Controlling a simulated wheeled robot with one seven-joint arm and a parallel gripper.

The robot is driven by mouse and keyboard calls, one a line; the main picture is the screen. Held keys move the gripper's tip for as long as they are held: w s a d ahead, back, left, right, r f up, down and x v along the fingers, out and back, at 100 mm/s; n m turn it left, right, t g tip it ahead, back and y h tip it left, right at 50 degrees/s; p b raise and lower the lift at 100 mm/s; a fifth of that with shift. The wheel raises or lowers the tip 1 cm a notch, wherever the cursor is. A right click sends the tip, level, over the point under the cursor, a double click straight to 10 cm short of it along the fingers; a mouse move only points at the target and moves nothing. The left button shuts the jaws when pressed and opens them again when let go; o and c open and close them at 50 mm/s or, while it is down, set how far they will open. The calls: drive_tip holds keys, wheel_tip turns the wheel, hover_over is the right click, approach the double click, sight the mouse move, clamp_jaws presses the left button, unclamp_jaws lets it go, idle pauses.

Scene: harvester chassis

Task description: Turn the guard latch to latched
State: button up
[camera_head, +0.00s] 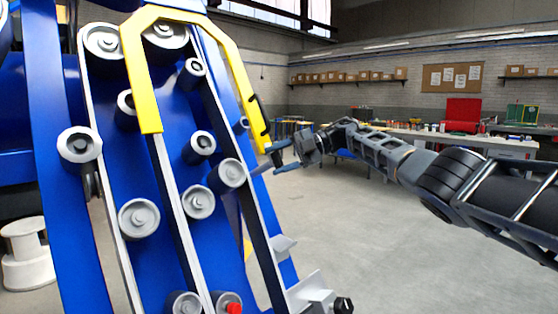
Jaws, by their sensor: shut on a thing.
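The yellow guard (142,75) arches over the top of the blue harvester chassis, with a black handle (261,114) on its right leg. A small dark latch (270,149) sits at the lower end of that right leg. My arm reaches in from the right edge, and my gripper (277,158) is at this lower end, shut on the latch. The fingers and latch are small and dark here, so the exact grip and the latch's angle cannot be made out.
Grey rollers (139,217) and pale belts cover the blue chassis (100,290). A red knob (233,308) and a black knob (343,305) sit low in front. A workbench (470,143) with a red toolbox (462,112) stands behind. The concrete floor (400,255) at right is clear.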

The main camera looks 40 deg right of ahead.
drive_tip(key=o, duration=1)
drive_tip(key=shift+c, duration=0.2)
drive_tip(key=v, duration=0.7)
drive_tip(key=shift+s+d+b, duration=0.2)
drive_tip(key=shift+d+b, duration=0.1)
drive_tip(key=shift+b, duration=0.1)
drive_tip(key=shift+r, duration=0.1)
